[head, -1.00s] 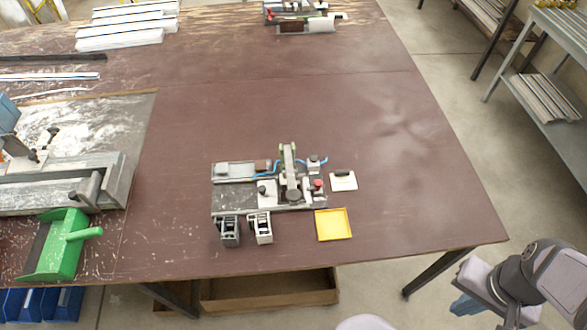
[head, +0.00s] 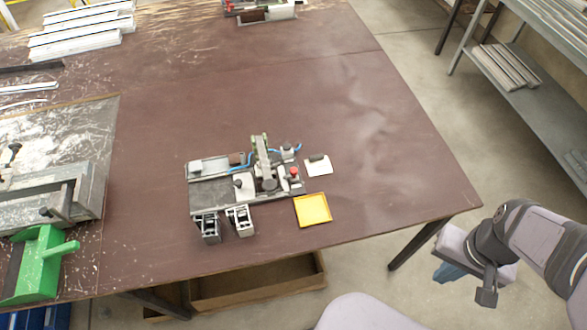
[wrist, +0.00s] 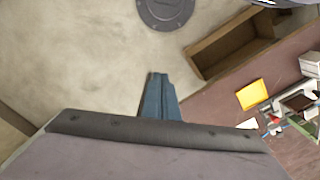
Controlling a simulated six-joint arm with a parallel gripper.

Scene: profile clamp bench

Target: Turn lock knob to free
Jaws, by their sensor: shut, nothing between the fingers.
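The clamp fixture (head: 212,194) sits on the brown bench, left of the bench's right corner. It carries a black knob (head: 238,184), a dark round knob (head: 269,185) and a red knob (head: 294,171); I cannot tell which is the lock knob or how it is turned. My gripper (head: 447,272) is past the bench's front right edge, over the floor, well apart from the fixture. Its blue fingers are shut and empty in the wrist view (wrist: 158,95). Part of the fixture shows at the wrist view's right edge (wrist: 275,122).
A yellow tray (head: 313,209) and a white block with a dark top (head: 318,166) lie right of the fixture. Two small clamps (head: 240,220) stand in front. The bench's right part is clear. A wooden box (head: 258,288) is below.

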